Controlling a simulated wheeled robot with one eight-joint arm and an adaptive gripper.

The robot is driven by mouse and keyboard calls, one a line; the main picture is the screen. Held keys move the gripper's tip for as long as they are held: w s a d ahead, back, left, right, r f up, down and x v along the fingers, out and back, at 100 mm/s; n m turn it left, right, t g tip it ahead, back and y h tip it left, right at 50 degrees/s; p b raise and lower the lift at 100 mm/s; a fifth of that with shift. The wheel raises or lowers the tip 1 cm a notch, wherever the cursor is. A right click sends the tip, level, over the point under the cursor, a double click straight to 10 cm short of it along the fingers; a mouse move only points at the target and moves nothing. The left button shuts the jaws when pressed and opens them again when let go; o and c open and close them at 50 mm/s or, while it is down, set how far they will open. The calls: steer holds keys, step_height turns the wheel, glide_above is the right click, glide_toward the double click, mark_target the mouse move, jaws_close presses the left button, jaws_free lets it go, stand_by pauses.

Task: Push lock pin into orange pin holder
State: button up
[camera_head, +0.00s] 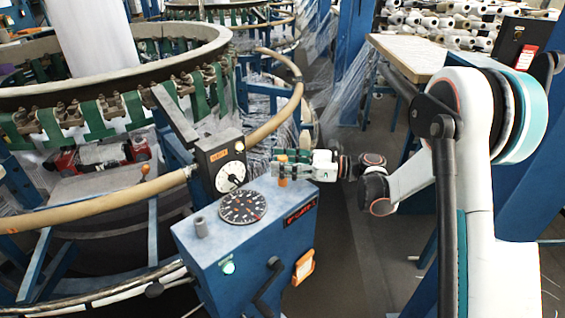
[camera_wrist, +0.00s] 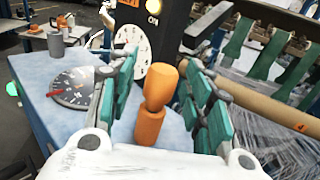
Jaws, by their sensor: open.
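An orange peg-shaped piece (camera_wrist: 150,128) with a rounded head and a narrower neck stands upright on the blue control box (camera_head: 205,255). I cannot tell whether it is the lock pin, its holder, or both together. My gripper (camera_wrist: 160,65) is open, with its green-padded fingers on either side of the piece and gaps visible. In the head view, my gripper (camera_head: 290,160) reaches in from the right at the box's back edge, with the orange piece (camera_head: 282,171) partly hidden between the fingers. No separate lock pin is clearly visible.
A black dial (camera_head: 242,207) and a grey cylinder (camera_head: 201,228) are on the box top. A gauge panel (camera_head: 222,165) rises behind, close to my fingers. An orange fitting (camera_head: 303,267) is on the box side. A tan hose (camera_head: 275,120) and loom ring (camera_head: 100,90) stand beyond.

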steer(key=s+d, duration=0.1)
steer(key=d, duration=1)
steer(key=shift+s+d, duration=0.3)
steer(key=shift+d, duration=0.1)
